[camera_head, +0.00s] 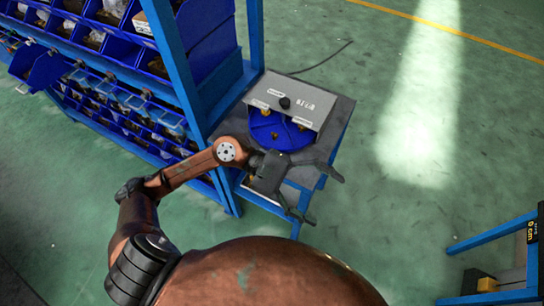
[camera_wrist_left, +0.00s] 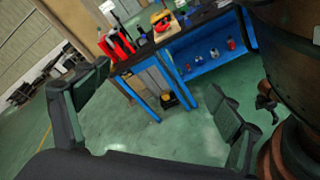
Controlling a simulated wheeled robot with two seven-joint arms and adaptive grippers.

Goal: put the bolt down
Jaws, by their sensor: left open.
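My left gripper (camera_head: 323,196) is open at the front right edge of a small grey-topped stand (camera_head: 335,126). Its two dark fingers are spread, and the left wrist view shows the same open gripper (camera_wrist_left: 160,115) with nothing between the fingers. On the stand is a blue round-edged holder (camera_head: 276,134) with small brass-coloured pieces (camera_head: 265,112) by white labels. Behind it is a grey panel (camera_head: 305,97) with a dark knob-like piece (camera_head: 284,102). I cannot tell which small piece is the bolt. My right gripper cannot be made out.
A blue shelf rack with bins (camera_head: 125,104) stands close to the left of the stand. Another blue-framed stand (camera_head: 490,240) is at the lower right. The left wrist view shows a blue workbench (camera_wrist_left: 205,62) with tools. Green floor between the stands is clear.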

